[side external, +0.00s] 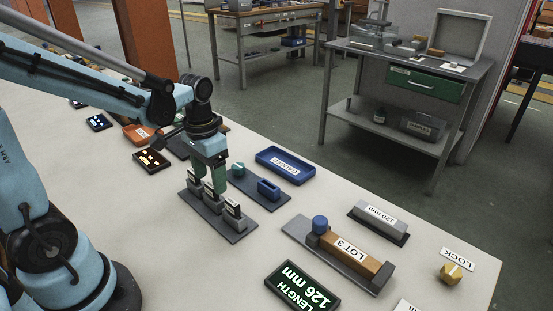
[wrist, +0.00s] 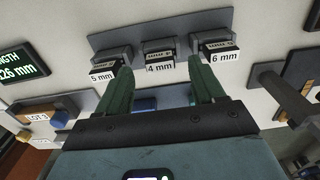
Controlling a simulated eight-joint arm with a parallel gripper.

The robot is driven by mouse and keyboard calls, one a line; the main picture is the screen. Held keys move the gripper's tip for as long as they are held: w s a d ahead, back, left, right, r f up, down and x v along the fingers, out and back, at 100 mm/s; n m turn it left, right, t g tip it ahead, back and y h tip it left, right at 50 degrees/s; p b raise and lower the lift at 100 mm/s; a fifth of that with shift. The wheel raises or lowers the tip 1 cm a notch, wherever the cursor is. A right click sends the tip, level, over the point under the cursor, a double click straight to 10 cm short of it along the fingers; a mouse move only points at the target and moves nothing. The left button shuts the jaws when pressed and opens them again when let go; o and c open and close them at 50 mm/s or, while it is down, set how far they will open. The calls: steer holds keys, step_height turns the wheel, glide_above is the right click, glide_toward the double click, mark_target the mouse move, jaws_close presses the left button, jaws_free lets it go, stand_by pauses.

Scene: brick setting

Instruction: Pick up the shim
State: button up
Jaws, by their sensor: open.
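Three small dark shims with white labels stand in a row on a grey plate (side external: 238,232). In the wrist view they read 5 mm (wrist: 104,70), 4 mm (wrist: 159,62) and 6 mm (wrist: 222,52). In the side view, one shim (side external: 232,212) stands clear at the near right; the others are partly covered by my gripper (side external: 209,178). My gripper points down over the row, its green fingers apart. In the wrist view my gripper (wrist: 162,68) has the 4 mm shim between its fingertips in the picture; I cannot tell whether they touch it.
A display (side external: 303,289) reads LENGTH 126 mm. A LOT 3 bar (side external: 352,252) lies in a grey fixture with a blue knob. A 120 mm block (side external: 378,220), yellow LOCK knob (side external: 451,274), blue tray (side external: 284,153) and blue holder (side external: 268,189) are nearby.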

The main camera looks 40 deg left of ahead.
mark_target(211, 185)
steer(key=shift+f, duration=1.65)
steer(key=c, duration=1.1)
steer(key=shift+r, duration=0.1)
steer(key=shift+c, duration=0.2)
steer(key=shift+r, duration=1.05)
step_height(211, 185, up, 2)
steer(key=shift+d, duration=0.1)
steer(key=s+d+r, duration=0.4)
steer(key=d+r, duration=0.2)
steer(key=d, duration=0.4)
steer(key=w+a, duration=0.4)
steer(key=w, duration=1.2)
steer(key=shift+f, duration=0.15)
